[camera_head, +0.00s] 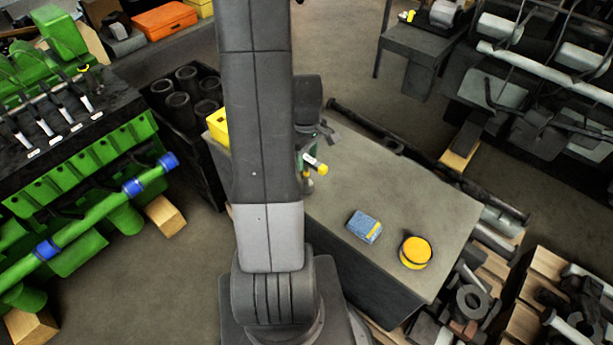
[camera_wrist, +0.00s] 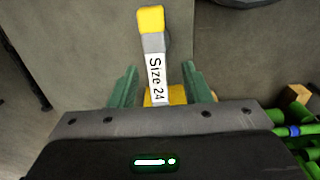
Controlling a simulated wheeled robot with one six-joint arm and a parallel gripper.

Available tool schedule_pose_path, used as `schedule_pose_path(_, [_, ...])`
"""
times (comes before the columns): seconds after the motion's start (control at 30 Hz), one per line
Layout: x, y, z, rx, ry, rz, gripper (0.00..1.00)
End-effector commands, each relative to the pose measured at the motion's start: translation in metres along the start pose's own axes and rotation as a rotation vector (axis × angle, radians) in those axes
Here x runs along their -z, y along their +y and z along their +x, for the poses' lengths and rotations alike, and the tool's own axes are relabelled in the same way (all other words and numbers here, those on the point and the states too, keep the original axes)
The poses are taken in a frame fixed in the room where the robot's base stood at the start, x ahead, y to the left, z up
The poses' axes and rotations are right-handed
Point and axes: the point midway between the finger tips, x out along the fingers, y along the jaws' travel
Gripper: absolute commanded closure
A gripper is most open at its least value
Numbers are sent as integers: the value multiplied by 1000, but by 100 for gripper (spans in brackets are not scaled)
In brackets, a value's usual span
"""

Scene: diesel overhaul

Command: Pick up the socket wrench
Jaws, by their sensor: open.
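The socket wrench (camera_wrist: 156,75) shows in the wrist view with a yellow end, a grey neck and a white "Size 24" label. Its near part is hidden by my gripper body. My gripper (camera_wrist: 159,66) is open, with one green finger on each side of the wrench and a visible gap on both sides. In the head view the wrench's pale shaft and yellow end (camera_head: 321,169) show beside my gripper (camera_head: 304,163), over the grey bench's far left part. My arm hides much of this area.
The grey bench (camera_head: 375,200) holds a blue sponge-like block (camera_head: 364,227) and a round yellow-topped item (camera_head: 415,252). A yellow container (camera_head: 218,128) is partly behind my arm. A green engine (camera_head: 85,165) stands left, and metal parts lie along the right side.

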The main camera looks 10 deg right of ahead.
Motion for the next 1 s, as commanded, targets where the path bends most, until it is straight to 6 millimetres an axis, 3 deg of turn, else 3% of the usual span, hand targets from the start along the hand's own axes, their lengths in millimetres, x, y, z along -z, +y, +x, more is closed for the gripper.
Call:
schedule_pose_path(0.23, [1,2,33,2,-2,0,56])
schedule_pose_path(0.57, [2,2,38,0,0,0,56])
schedule_pose_path(0.8, [2,2,38,0,0,0,100])
schedule_pose_path(1.0, [2,2,38,0,0,0,100])
